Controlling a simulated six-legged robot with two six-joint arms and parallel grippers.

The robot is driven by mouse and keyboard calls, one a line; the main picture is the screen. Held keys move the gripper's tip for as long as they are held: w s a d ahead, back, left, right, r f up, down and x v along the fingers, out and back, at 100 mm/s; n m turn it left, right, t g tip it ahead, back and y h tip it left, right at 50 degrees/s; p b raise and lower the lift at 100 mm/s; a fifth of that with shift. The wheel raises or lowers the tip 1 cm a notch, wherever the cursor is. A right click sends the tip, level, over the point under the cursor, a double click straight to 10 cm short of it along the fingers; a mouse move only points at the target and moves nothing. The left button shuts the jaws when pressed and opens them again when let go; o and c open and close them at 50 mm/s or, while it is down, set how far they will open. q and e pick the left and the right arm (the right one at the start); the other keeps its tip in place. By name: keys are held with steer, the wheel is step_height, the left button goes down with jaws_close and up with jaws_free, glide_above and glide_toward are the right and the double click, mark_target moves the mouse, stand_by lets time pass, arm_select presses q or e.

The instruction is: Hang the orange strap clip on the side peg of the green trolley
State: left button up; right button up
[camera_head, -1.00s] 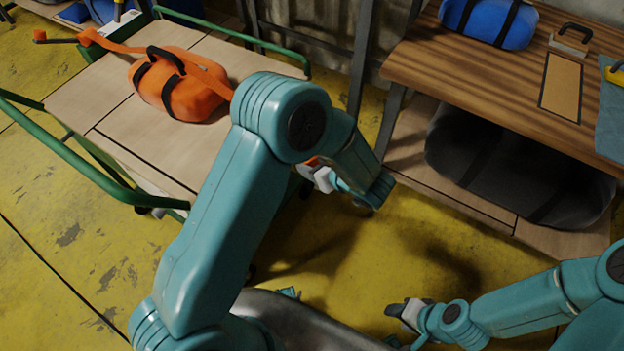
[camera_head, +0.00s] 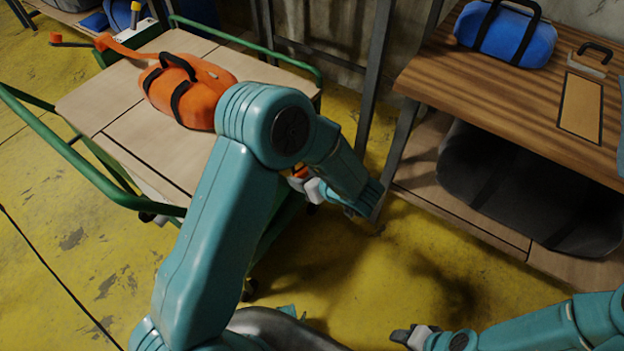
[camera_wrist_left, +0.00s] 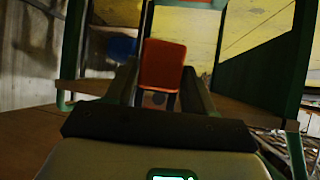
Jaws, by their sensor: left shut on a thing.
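The green trolley (camera_head: 145,168) stands at the left in the head view, with green rails around a pale wooden top. An orange bag (camera_head: 190,90) with black straps lies on it, and an orange strap (camera_head: 130,50) runs from it to the far left corner. My left gripper (camera_head: 299,174) is beside the trolley's right side, below its top. It is shut on the orange strap clip (camera_wrist_left: 163,65), which shows upright between the fingers in the wrist view. The side peg is not clearly seen. My right gripper (camera_head: 410,335) is low at the bottom edge; its jaws are unclear.
A wooden bench (camera_head: 440,90) at the right carries a blue bag (camera_head: 512,36), with a dark bag (camera_head: 480,185) on its lower shelf. A grey metal post (camera_head: 374,80) stands behind. Yellow floor (camera_head: 390,270) lies open between trolley and bench.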

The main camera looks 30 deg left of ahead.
arm_select(q)
steer(key=a, duration=0.2)
steer(key=a+b, duration=0.1)
steer(key=a, duration=0.1)
steer(key=a+f, duration=0.1)
steer(key=shift+w+a, duration=0.2)
steer(key=shift+a, duration=0.2)
stand_by(0.4)
stand_by(0.4)
steer(key=o, duration=1.2)
steer(key=shift+d, duration=0.1)
steer(key=p+v, duration=0.3)
steer(key=v, duration=1.3)
steer(key=shift+r, duration=0.1)
